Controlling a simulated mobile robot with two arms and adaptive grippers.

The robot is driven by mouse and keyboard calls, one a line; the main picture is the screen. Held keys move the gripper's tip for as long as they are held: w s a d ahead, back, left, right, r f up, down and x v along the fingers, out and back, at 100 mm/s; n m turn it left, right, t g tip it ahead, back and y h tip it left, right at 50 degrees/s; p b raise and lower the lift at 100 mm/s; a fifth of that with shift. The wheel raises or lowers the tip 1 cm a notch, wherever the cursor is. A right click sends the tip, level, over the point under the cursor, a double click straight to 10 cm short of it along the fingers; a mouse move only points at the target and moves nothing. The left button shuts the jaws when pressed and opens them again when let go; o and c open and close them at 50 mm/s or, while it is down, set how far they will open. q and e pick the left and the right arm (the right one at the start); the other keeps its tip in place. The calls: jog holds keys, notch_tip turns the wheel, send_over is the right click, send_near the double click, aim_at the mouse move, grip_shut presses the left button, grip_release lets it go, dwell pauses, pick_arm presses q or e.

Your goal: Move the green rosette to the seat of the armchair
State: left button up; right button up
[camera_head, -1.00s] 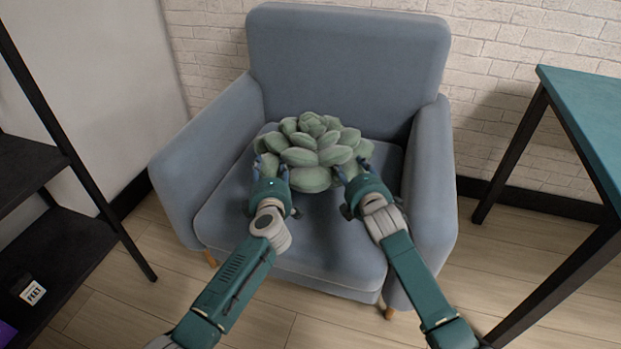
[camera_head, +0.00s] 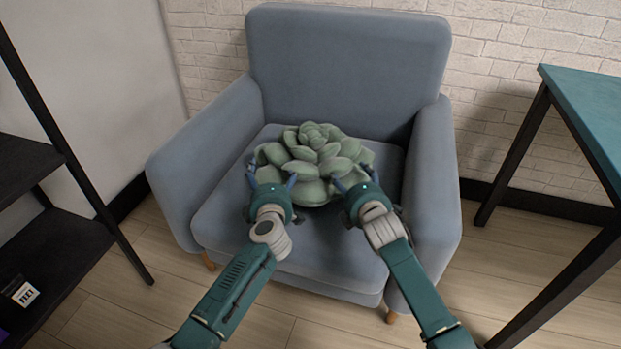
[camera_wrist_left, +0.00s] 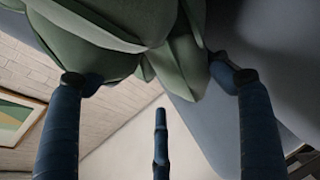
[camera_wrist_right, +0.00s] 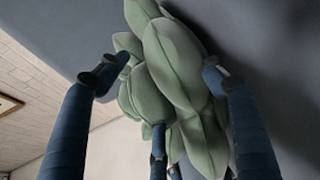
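The green rosette (camera_head: 318,150), a plush succulent shape, sits on the seat (camera_head: 225,215) of the blue-grey armchair (camera_head: 345,70), toward the backrest and tilted a little. My left gripper (camera_head: 271,180) is at its front left edge; its fingers are spread, with green petals above them in the left wrist view (camera_wrist_left: 160,85). My right gripper (camera_head: 355,185) is at its front right edge, its fingers spread beside petals in the right wrist view (camera_wrist_right: 165,75). Whether the fingertips touch the petals is unclear. The rosette's underside is hidden.
A black shelf (camera_head: 60,240) stands at the left with a small dark box (camera_head: 22,291) on it. A teal-topped table (camera_head: 590,110) stands at the right. The armchair's armrests (camera_head: 210,150) flank the seat, and a white brick wall is behind.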

pick_arm(q)
jog(key=shift+o, duration=0.9)
jog(key=shift+a, duration=0.1)
pick_arm(e)
jog(key=shift+r, duration=0.2)
pick_arm(q)
jog(key=shift+f, duration=0.1)
jog(key=shift+s, duration=0.2)
jog(key=shift+s, duration=0.35)
jog(key=v, duration=0.7)
pick_arm(e)
jog(key=shift+r, duration=0.1)
jog(key=o, duration=0.8)
